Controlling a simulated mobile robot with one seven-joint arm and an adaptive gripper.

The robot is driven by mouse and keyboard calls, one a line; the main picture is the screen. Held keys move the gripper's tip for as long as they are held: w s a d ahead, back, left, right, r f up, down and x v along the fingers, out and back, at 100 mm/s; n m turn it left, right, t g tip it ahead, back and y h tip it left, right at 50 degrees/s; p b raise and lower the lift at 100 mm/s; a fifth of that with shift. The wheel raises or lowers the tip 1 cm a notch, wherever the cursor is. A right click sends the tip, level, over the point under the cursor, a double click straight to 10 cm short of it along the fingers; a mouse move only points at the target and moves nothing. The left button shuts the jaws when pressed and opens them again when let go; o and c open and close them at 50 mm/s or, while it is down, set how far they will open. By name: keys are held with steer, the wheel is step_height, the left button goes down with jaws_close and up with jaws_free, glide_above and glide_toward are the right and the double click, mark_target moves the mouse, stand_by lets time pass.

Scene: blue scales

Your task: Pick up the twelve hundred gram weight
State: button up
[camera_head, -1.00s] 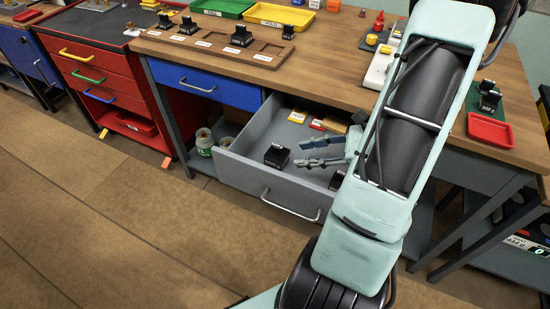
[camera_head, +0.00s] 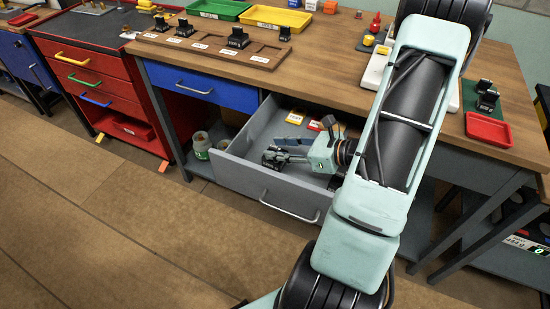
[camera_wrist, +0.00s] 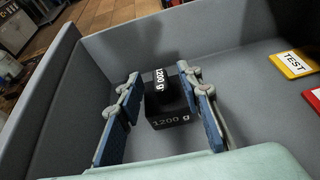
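The twelve hundred gram weight (camera_wrist: 168,110) is a black block with a knob, marked "1200 g", on the floor of the open grey drawer (camera_wrist: 140,50). My gripper (camera_wrist: 160,88) is open, with one blue-padded finger on each side of the weight. Clear gaps show between the fingers and the block, most plainly at the left finger.
A yellow "TEST" card (camera_wrist: 293,65) and a red-edged card (camera_wrist: 313,95) lie at the drawer's right in the wrist view. The drawer walls stand close around my gripper. Other black weights (camera_head: 239,38) sit on a wooden rack on the bench.

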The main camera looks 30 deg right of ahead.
steer(key=shift+w+a+f, duration=0.3)
steer(key=shift+w+a, duration=0.05)
steer(key=shift+w, duration=0.2)
jaws_close()
steer(key=shift+r, duration=0.15)
